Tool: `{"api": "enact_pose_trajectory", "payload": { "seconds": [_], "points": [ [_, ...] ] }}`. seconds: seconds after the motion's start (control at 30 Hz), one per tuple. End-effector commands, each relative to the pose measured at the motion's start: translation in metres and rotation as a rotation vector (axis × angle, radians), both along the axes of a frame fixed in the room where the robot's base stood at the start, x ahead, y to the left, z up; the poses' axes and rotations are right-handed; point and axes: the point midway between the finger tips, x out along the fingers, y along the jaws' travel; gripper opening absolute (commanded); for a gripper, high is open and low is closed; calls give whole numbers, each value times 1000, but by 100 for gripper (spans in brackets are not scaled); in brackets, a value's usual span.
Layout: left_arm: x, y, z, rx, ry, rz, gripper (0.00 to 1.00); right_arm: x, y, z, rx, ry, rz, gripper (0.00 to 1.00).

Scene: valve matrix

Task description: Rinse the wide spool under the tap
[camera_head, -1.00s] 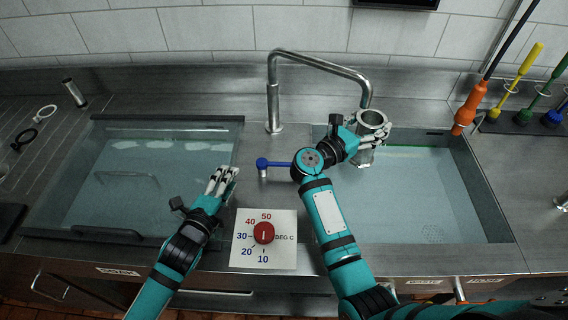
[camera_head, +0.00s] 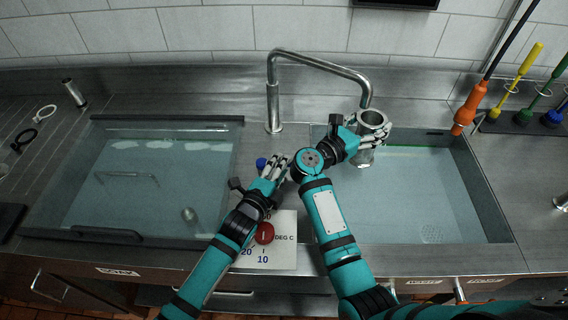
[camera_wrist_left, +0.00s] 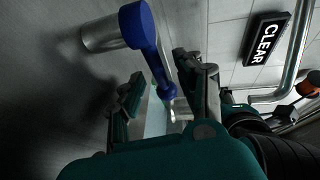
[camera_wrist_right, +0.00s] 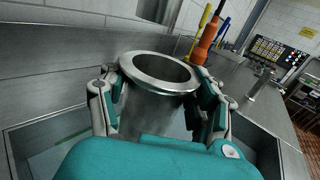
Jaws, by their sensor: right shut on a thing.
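The wide spool (camera_head: 371,119), a shiny metal cylinder with a flanged open top, is upright in my right gripper (camera_head: 369,136). It is just below the spout end of the tap (camera_head: 320,62), over the right basin. The right wrist view shows the fingers shut on both sides of the spool (camera_wrist_right: 158,100). No water stream is visible. The tap's blue lever (camera_wrist_left: 150,50) points between the fingers of my open left gripper (camera_wrist_left: 155,88). In the head view this gripper (camera_head: 276,165) partly hides the lever (camera_head: 261,163). Whether its fingers touch the lever, I cannot tell.
The right basin (camera_head: 425,200) holds water. The left basin (camera_head: 120,190) has a round metal thing (camera_head: 189,214) in it. A red temperature dial (camera_head: 265,232) lies partly under my left arm. Orange (camera_head: 467,112), yellow and green-handled tools stand at the right.

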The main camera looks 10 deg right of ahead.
Motion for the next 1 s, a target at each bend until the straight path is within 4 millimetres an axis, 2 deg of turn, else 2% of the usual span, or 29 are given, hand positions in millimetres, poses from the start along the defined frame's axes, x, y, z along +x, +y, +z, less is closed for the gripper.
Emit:
{"api": "enact_pose_trajectory", "payload": {
  "seconds": [0.2,0.5,0.8,1.0],
  "points": [
    [14,-10,-3,-2,1,0,36,0,0,2,-2,-3,0,6],
    [15,-11,-3,0,1,0,36,0,0,2,-2,-3,0,6],
    [15,-11,-4,1,3,0,0,0,0,2,-2,-3,0,6],
    [14,-11,-6,3,5,0,0,0,0,2,-2,-3,0,6]
  ]
}}
